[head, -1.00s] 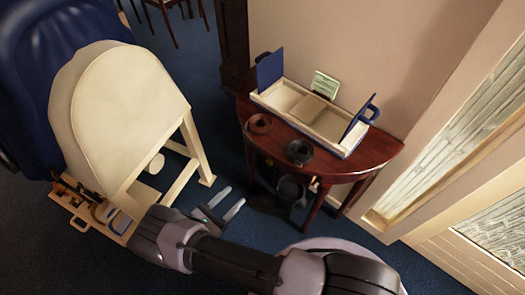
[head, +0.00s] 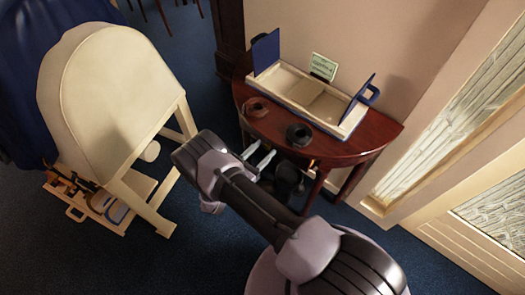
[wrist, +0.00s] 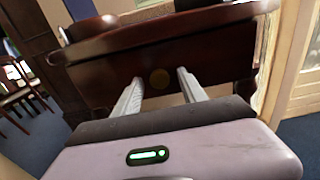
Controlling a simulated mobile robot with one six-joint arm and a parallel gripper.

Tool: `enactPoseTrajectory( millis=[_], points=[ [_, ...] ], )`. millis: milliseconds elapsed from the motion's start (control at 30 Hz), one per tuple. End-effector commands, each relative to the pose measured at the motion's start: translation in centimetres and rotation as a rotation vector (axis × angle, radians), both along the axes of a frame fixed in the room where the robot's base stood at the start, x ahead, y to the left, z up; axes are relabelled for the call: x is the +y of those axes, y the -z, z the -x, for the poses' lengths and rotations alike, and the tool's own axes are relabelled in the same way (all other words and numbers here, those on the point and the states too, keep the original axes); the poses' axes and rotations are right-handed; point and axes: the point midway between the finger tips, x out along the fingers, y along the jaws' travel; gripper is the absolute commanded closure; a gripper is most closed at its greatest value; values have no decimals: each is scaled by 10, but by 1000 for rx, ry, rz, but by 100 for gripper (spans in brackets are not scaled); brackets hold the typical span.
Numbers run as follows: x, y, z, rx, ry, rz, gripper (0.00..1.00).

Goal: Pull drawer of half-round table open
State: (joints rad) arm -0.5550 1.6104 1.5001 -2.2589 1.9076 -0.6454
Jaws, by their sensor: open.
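The half-round table (head: 368,134) is dark red-brown wood and stands against the wall in the head view. Its curved front with the drawer (wrist: 205,72) fills the middle of the wrist view. My gripper (head: 261,158) is at the table's front edge in the head view. In the wrist view my gripper (wrist: 159,87) is open and empty, its two fingers pointing at the front. Whether they touch it I cannot tell.
An open cream box with blue lids (head: 310,98) sits on the table, with a brown roll (head: 256,107) and a black roll (head: 299,134). A cream saddle stand (head: 105,95) and tool tray (head: 88,205) stand left.

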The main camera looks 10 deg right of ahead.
Motion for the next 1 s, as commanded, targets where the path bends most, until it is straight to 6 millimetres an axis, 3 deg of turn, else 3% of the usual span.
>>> enactPoseTrajectory(
  millis=[67,300,333,1000],
  points=[
    [0,0,0,0,0,0,51],
    [0,0,0,0,1,0,98],
    [0,0,0,0,1,0,100],
    [0,0,1,1,2,1,100]
  ],
)
